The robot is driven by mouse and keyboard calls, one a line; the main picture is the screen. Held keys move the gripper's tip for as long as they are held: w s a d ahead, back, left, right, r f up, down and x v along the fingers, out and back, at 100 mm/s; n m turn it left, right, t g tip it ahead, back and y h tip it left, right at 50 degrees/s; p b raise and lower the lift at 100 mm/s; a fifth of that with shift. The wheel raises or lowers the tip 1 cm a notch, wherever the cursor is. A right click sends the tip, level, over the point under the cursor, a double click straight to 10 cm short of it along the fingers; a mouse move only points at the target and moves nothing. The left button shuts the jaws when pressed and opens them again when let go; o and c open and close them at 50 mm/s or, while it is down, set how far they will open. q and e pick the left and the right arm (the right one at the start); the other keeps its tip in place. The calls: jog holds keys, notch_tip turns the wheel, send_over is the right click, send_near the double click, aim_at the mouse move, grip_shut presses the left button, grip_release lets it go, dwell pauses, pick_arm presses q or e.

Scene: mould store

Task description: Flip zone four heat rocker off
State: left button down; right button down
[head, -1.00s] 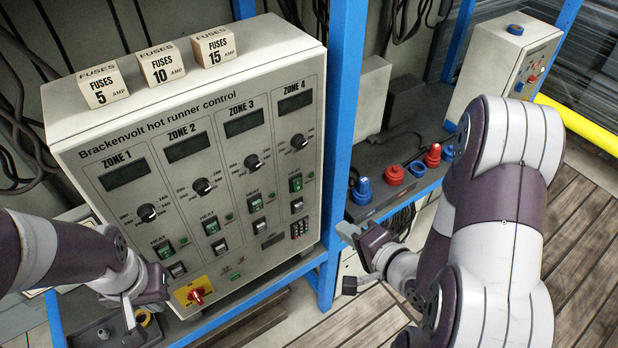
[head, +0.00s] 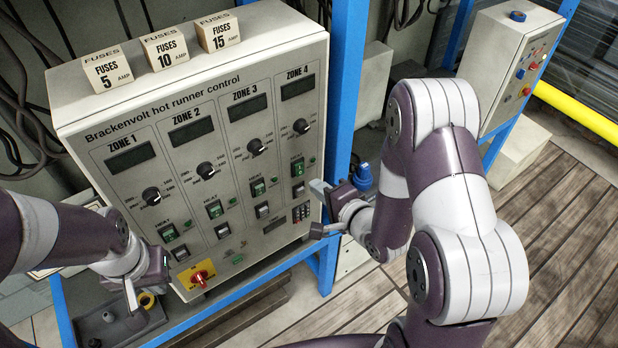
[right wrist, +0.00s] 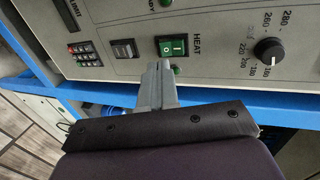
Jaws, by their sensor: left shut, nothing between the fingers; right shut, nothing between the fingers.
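The zone four heat rocker (head: 297,167) is a green switch in a black frame, below the ZONE 4 dial (head: 301,126) on the cream control cabinet. In the right wrist view a green rocker (right wrist: 171,47) marked HEAT shows just beyond my fingertips; I cannot tell which side is pressed. My right gripper (head: 318,187) is shut and empty, slightly below and right of the zone four rocker. It also shows in the right wrist view (right wrist: 160,68); I cannot tell whether it touches the panel. My left gripper (head: 131,295) is shut and empty, low at the cabinet's left.
Other heat rockers sit under zones one (head: 167,232), two (head: 214,209) and three (head: 257,187). A red rotary switch on a yellow plate (head: 198,276) is at the bottom. Fuse blocks (head: 164,49) stand on top. A blue post (head: 345,90) rises close right of the cabinet.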

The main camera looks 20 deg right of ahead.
aim_at(299, 169)
jog(key=x, duration=0.4)
jog(key=shift+w+a+f+p, duration=0.1)
jog(key=shift+w+p, duration=0.15)
jog(key=shift+p, duration=0.15)
jog(key=shift+w+f+t+b, duration=0.15)
jog(key=shift+t+b, duration=0.15)
jog(key=shift+b, duration=0.6)
